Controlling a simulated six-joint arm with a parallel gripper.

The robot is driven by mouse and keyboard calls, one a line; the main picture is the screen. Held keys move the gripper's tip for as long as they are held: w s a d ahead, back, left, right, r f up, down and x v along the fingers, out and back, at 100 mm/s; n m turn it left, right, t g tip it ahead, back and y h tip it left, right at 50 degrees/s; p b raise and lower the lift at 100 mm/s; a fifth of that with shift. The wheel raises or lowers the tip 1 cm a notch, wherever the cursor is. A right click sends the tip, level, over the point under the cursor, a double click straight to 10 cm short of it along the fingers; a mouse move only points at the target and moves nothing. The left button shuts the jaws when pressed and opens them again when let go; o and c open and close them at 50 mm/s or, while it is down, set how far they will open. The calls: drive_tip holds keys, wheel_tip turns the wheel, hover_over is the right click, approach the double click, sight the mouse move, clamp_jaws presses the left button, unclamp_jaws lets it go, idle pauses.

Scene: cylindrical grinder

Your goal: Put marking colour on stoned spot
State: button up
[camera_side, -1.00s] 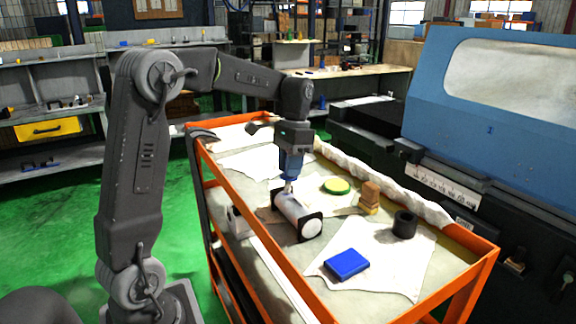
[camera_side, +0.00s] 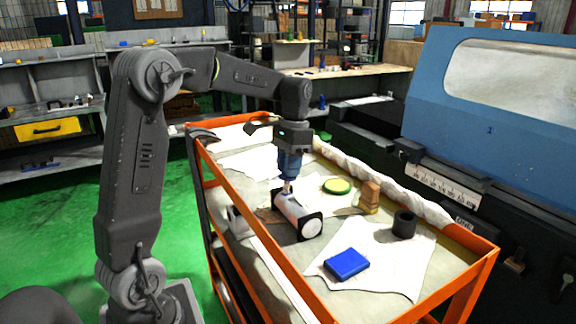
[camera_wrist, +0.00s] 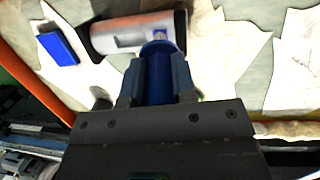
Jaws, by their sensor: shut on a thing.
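A light silvery cylinder (camera_side: 291,210) with black ends and a pale round face lies on the cart. It also shows in the wrist view (camera_wrist: 118,34), with a brownish band along one side. My gripper (camera_side: 290,164) is above its far end, pointing down. My gripper (camera_wrist: 158,80) is shut on a blue round tool (camera_wrist: 158,74), probably the marking colour. The tool's narrow pale tip (camera_side: 287,187) is at the cylinder's upper far end; whether it touches I cannot tell.
The blue machine (camera_side: 490,100) stands to the right.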

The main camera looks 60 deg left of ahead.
drive_tip(key=shift+w, duration=0.4)
drive_tip(key=shift+s, duration=0.1)
drive_tip(key=shift+s, duration=0.5)
drive_tip(key=shift+w, duration=0.15)
drive_tip(key=shift+w, duration=0.45)
drive_tip(key=shift+s, duration=0.3)
drive_tip(key=shift+s+d+v, duration=0.1)
drive_tip(key=shift+s+v, duration=0.05)
drive_tip(key=shift+v, duration=0.85)
drive_tip(key=shift+s+d+v, duration=0.1)
drive_tip(key=shift+s+v, duration=0.1)
drive_tip(key=shift+v, duration=0.75)
drive_tip(key=shift+s+d+v, duration=0.1)
drive_tip(key=shift+s+v, duration=0.05)
drive_tip(key=shift+v, duration=0.85)
drive_tip(key=shift+r, duration=0.1)
